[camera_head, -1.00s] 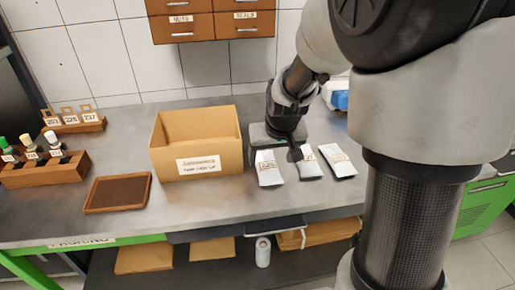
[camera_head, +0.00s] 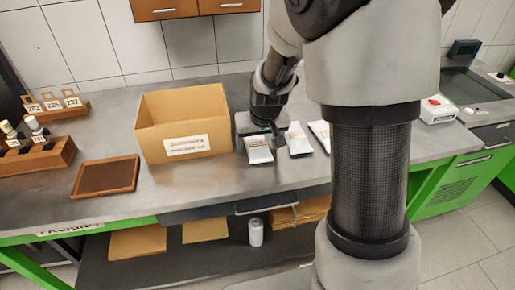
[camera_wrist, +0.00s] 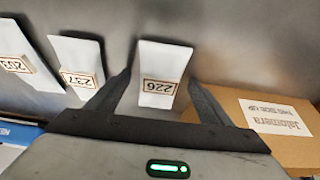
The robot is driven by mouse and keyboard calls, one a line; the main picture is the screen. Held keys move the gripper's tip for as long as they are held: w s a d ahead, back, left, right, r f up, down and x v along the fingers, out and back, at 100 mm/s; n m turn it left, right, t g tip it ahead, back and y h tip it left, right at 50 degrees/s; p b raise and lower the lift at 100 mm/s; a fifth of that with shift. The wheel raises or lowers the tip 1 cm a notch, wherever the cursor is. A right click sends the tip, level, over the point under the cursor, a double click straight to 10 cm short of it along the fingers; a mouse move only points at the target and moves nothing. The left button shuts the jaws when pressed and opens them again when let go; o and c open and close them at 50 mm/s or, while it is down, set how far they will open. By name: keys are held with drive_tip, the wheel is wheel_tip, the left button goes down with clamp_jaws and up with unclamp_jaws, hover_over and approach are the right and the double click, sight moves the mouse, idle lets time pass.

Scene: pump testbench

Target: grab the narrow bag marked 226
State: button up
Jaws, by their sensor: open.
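The narrow white bag marked 226 (camera_wrist: 158,72) lies flat on the grey bench, and its label reads upside down in the wrist view. In the head view it is the leftmost of three bags (camera_head: 258,150), the one nearest the cardboard box. My gripper (camera_wrist: 160,80) is open and empty, with one finger on each side of this bag in the wrist view. I cannot tell whether the fingers are down at bag height. In the head view my gripper (camera_head: 275,134) is over the bag's right upper edge and hides a little of it.
Bag 237 (camera_wrist: 77,62) and bag 203 (camera_wrist: 22,58) lie beside bag 226. An open cardboard box (camera_head: 186,145) stands left of the bags. A brown tray (camera_head: 106,177) and a rack of tags (camera_head: 54,109) are farther left. Bench in front of the bags is clear.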

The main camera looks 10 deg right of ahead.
drive_tip(key=shift+f, duration=0.15)
drive_tip(key=c, duration=1.2)
